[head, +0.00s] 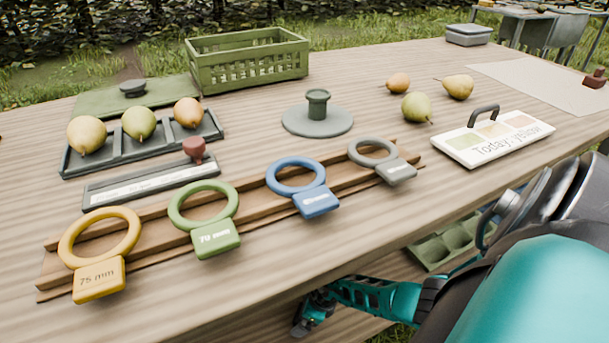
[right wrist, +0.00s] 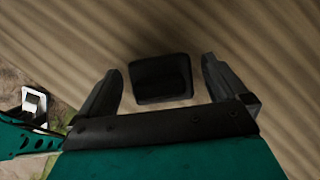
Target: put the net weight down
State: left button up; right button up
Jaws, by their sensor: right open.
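In the right wrist view my right gripper (right wrist: 160,80) is open above the wooden surface. A dark square block (right wrist: 160,78) shows between its two fingers, with a gap on either side. I take it for the net weight, but its shape is dark and I cannot tell whether it rests on the wood. In the head view my dark and teal arm parts cover the right front, and I cannot make out the block there. What looks like my left gripper (head: 309,313) hangs low beside the table's front edge; its fingers are unclear.
The wooden table (head: 250,255) holds a rack (head: 150,215) of sizing rings, a pear tray (head: 105,158), a green crate (head: 248,62) and a grey disc with a knob (head: 317,118). A white sign (head: 493,137) stands near my arm. Loose pears (head: 416,107) lie behind it.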

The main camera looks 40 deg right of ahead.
pick_arm(q)
jog(key=shift+s+f, duration=0.1)
pick_arm(e)
jog(key=shift+r, duration=0.1)
jog(key=p+v, duration=0.3)
jog(key=v, duration=0.1)
jog(key=shift+w, duration=0.1)
pick_arm(q)
jog(key=shift+y, duration=0.4)
jog(key=r+p, duration=0.1)
jog(key=a+r+p, duration=0.1)
jog(key=r+p, duration=0.1)
jog(key=s+a+r+p, duration=0.1)
jog(key=p, duration=0.1)
jog(key=shift+r, duration=0.3)
pick_arm(e)
jog(key=v, duration=0.8)
pick_arm(q)
jog(key=shift+w+d+r, duration=0.1)
